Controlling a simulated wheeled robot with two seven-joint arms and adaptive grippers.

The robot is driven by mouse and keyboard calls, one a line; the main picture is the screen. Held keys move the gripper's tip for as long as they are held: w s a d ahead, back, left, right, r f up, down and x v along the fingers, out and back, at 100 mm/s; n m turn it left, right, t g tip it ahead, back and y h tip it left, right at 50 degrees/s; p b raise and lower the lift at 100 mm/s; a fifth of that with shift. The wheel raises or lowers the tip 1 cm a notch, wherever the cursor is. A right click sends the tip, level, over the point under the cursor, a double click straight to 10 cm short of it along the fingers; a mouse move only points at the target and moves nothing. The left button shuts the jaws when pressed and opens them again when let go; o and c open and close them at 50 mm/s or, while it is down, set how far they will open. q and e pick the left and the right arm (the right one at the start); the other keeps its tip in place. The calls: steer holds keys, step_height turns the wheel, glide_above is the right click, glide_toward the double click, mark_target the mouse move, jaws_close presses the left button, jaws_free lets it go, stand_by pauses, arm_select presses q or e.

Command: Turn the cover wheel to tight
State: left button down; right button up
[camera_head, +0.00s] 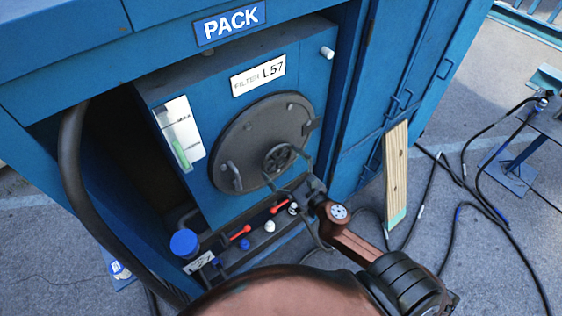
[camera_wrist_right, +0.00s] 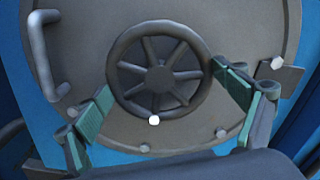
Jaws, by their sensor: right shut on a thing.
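The cover wheel (camera_head: 279,158) is a small dark spoked handwheel on the round grey filter cover (camera_head: 243,125), low and right of its middle. In the right wrist view the wheel (camera_wrist_right: 158,68) fills the centre, with a white dot on its lower rim. My right gripper (camera_head: 285,181) is at the wheel. Its green-padded fingers (camera_wrist_right: 165,93) stand on the left and right sides of the rim, shut around the wheel. The right pad meets the rim; contact at the left is hard to tell. My left gripper is not in view.
The cover has a curved handle (camera_wrist_right: 41,55) at its left. Below it is a shelf with red levers (camera_head: 240,232) and a blue cap (camera_head: 184,242). A wooden plank (camera_head: 396,172) leans at the right. Black cables (camera_head: 470,180) lie on the ground.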

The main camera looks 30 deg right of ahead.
steer(key=shift+w+d+r, duration=0.1)
steer(key=shift+d+r, duration=0.1)
steer(key=shift+c, duration=1.2)
steer(key=shift+r, duration=0.1)
